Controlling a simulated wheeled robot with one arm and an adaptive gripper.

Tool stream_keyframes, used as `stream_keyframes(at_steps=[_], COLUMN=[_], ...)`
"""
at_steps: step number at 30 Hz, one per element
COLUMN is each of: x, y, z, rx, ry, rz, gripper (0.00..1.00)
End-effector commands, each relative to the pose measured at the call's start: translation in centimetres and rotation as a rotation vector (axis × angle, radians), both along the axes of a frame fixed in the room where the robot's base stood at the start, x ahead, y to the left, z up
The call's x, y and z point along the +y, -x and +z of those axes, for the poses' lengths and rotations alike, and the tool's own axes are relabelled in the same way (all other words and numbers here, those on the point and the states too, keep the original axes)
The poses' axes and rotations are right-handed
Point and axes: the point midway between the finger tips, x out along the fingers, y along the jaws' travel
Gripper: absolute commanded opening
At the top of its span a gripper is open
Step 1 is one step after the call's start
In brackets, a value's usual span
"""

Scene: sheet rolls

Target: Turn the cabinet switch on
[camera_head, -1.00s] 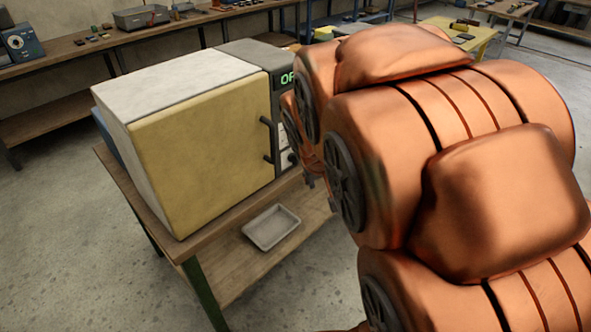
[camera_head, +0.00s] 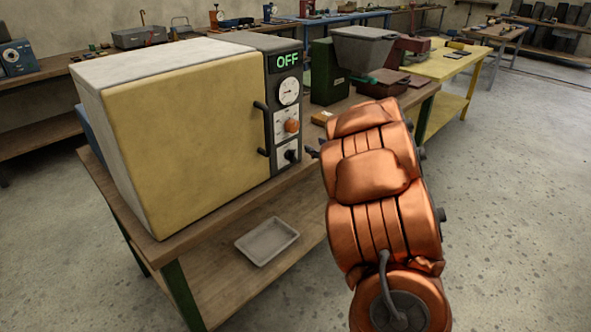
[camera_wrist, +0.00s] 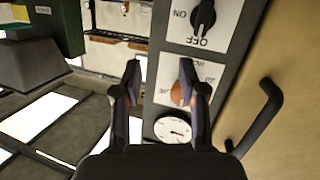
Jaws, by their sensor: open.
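The cabinet (camera_head: 185,130) has a yellow door, a white top and a dark control panel with a green OFF display (camera_head: 288,61). The black switch (camera_head: 291,155) sits low on the panel. In the wrist view the switch (camera_wrist: 203,17) is at the top, between ON and OFF labels, its handle pointing towards OFF. My gripper (camera_wrist: 160,72) is open and empty, in front of the panel, with the switch above and right of its fingertips in that view. In the head view my arm mostly hides it.
An orange knob (camera_head: 292,125) and a gauge (camera_head: 289,91) sit above the switch. The right finger partly covers the knob in the wrist view. A dark door handle (camera_head: 262,129) stands out beside the panel. A grey tray (camera_head: 267,241) lies on the lower shelf.

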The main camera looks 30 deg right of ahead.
Motion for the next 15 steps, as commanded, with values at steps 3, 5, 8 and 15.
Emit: stream_keyframes(at_steps=[3, 5, 8, 15], x=[0.6, 1.0, 1.7, 2.6], y=[0.5, 0.8, 1.3, 1.4], z=[-3.4, -4.1, -4.9, -5.4], rx=[-0.063, -0.093, -0.132, -0.169], ry=[-0.071, -0.105, -0.151, -0.198], rz=[0.099, 0.143, 0.199, 0.255], gripper=[0.42, 0.42, 0.42, 0.42])
